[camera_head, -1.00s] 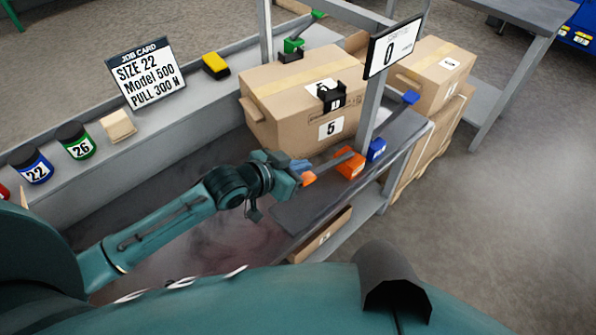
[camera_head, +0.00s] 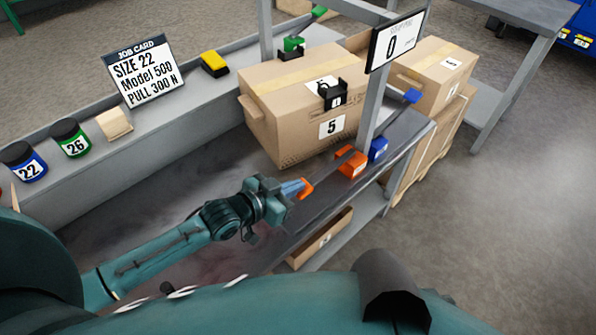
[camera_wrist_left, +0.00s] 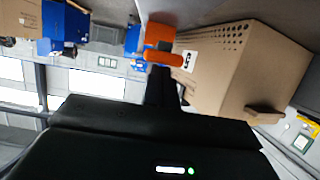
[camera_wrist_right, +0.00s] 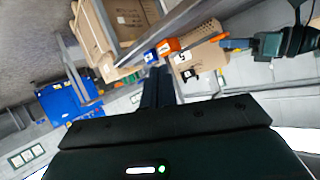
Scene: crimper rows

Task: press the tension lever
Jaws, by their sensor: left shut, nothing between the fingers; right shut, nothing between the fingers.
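The orange lever handle (camera_head: 305,188) is at the end of a grey bar that runs to an orange block (camera_head: 352,164) on the bench edge. My left gripper (camera_head: 294,188) is shut and empty, its fingertips right at the handle. In the left wrist view the handle (camera_wrist_left: 165,58) sits just beyond the fingertips (camera_wrist_left: 162,72), below the orange block (camera_wrist_left: 160,35); I cannot tell whether they touch. My right gripper (camera_wrist_right: 157,72) is shut and empty, seen only in its own wrist view, away from the lever. The display (camera_head: 394,42) reads 0.
A blue block (camera_head: 377,149) with a blue-tipped lever (camera_head: 412,96) stands beside the orange one. A green lever unit (camera_head: 293,44) is at the back. A large carton (camera_head: 290,130) stands behind the orange lever. A job card (camera_head: 145,76) and cans 22 (camera_head: 26,163) and 26 (camera_head: 71,139) line the left.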

